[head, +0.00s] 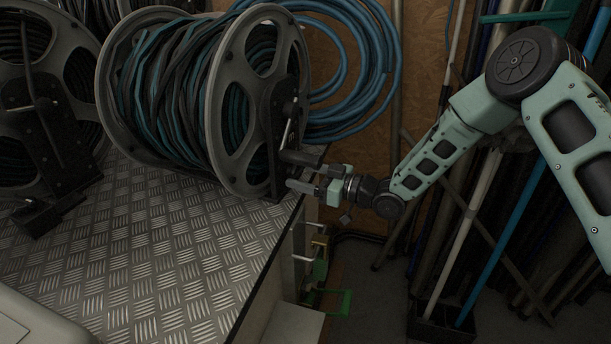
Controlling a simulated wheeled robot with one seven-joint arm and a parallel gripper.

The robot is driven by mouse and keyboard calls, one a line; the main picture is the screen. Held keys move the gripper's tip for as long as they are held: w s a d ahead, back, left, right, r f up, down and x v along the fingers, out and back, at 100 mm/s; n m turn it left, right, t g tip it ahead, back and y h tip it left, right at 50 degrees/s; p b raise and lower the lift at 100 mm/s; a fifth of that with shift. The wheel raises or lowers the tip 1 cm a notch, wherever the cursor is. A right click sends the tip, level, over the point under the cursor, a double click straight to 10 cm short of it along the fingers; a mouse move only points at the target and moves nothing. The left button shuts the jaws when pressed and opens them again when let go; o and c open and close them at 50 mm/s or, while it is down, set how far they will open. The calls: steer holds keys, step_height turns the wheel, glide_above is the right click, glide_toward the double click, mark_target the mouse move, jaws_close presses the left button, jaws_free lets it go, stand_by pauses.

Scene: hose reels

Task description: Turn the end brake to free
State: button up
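The nearest large hose reel (226,128) stands on the metal deck, wound with teal and black hose. A dark upright bracket (271,118) holds its right end. A thin pale lever (287,132) slants down along this bracket; it may be the end brake, but its setting cannot be read. A dark cylindrical grip (301,157) sticks out below the lever. My gripper (303,178) points left, just below that grip and close to the bracket. Its two fingers look apart, with nothing seen between them. Whether a finger touches the grip cannot be told.
The checkered deck (190,270) ends at an edge just below my gripper. More reels stand at left, one with a black bracket (47,130). A blue hose coil (350,75) hangs behind. Poles (475,215) lean at right. The deck's front is clear.

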steer(key=shift+f+b, duration=0.1)
steer(key=shift+b, duration=0.2)
steer(key=n+b, duration=1.7)
steer(key=b, duration=0.2)
steer(key=shift+w+n, duration=0.1)
steer(key=shift+n, duration=0.3)
steer(key=shift+b, duration=0.4)
steer(key=o, duration=1)
steer(key=shift+d, duration=0.1)
